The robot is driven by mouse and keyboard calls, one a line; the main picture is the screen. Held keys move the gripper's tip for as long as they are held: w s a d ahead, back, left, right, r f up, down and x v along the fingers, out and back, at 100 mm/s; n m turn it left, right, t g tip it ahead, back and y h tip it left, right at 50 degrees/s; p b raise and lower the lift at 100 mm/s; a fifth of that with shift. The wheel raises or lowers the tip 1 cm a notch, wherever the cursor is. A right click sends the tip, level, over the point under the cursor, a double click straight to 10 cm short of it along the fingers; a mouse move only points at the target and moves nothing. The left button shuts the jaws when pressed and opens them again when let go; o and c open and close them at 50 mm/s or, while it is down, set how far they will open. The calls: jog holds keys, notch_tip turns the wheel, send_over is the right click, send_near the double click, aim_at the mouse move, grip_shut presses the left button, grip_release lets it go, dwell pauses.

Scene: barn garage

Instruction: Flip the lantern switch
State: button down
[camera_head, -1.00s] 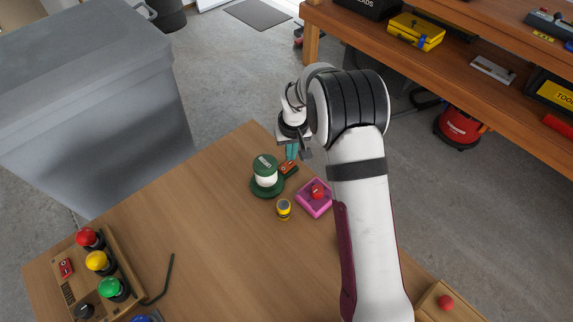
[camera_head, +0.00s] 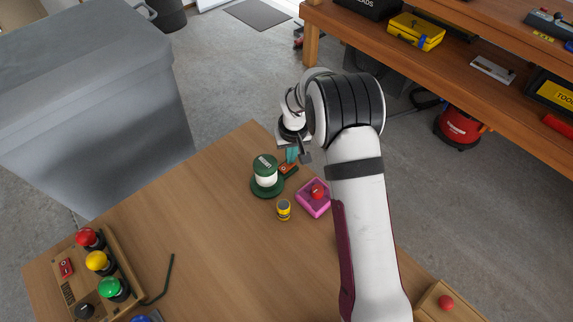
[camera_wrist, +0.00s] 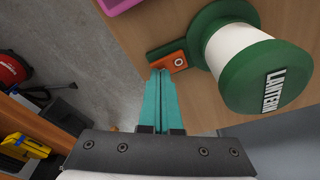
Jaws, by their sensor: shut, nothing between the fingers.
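The lantern (camera_head: 266,172) stands upright near the table's far corner, with a green cap, white body and green base. Its orange switch (camera_head: 287,169) sits on an arm of the base. In the wrist view the lantern (camera_wrist: 240,48) is at upper right and the orange switch (camera_wrist: 173,61), with a small white ring mark, is beside it. My gripper (camera_wrist: 158,74) has teal fingers, shut and empty, with the tips right at the switch's near edge; I cannot tell whether they touch it. In the head view my gripper (camera_head: 291,156) is just behind the switch, partly hidden.
A pink tray (camera_head: 304,206) with a red ball and a yellow can (camera_head: 284,209) stand close to the lantern. A button board (camera_head: 125,262) and a dark hex key (camera_head: 163,281) lie at the left. The table's middle (camera_head: 215,235) is clear.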

jog(key=shift+f, duration=0.15)
notch_tip(320, 180, up, 7)
jog(key=shift+f, duration=0.15)
dwell(0.5)
